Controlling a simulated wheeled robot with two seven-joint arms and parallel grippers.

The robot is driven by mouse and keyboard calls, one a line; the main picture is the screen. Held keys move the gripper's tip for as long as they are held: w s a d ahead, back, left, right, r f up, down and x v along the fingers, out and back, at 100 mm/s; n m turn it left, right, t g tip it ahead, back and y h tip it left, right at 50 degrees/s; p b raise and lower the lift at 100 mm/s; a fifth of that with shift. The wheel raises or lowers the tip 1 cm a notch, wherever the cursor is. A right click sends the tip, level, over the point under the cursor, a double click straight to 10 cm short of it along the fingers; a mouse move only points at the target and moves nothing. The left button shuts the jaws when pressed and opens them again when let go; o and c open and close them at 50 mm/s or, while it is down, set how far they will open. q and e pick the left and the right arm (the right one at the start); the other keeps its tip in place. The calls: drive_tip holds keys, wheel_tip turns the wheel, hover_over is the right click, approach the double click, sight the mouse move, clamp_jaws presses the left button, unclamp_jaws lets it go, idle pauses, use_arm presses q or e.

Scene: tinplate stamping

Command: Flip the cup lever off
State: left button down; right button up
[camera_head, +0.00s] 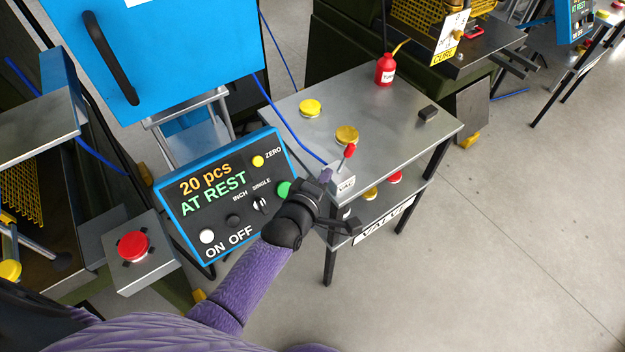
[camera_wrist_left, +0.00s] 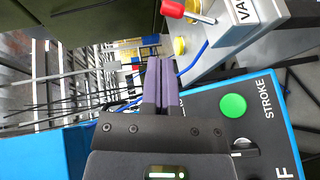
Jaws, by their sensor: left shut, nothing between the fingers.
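A small lever with a red knob (camera_head: 349,150) stands on a grey box labelled VAC (camera_head: 342,182) at the near left corner of the metal table. Its thin stem leans up and to the right. In the left wrist view the red knob (camera_wrist_left: 173,8) and the VAC box (camera_wrist_left: 245,18) are at the top, beyond the fingers and to their right. My left gripper (camera_head: 325,177) is beside the box's left side, below the knob. Its purple fingers (camera_wrist_left: 163,85) are together and empty, apart from the lever in the wrist view. My right gripper is not in view.
A blue control panel (camera_head: 228,212) reading "20 pcs AT REST" is close by my left gripper, with a green button (camera_wrist_left: 233,105). The table (camera_head: 400,105) holds yellow discs (camera_head: 310,108), a red oil can (camera_head: 385,70) and a black block (camera_head: 428,113). Open floor lies right.

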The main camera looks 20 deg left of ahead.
use_arm(q)
drive_tip(key=v, duration=0.2)
drive_tip(key=p+v, duration=0.1)
drive_tip(key=v, duration=0.1)
drive_tip(key=shift+s+r, duration=0.1)
drive_tip(key=shift+r, duration=0.25)
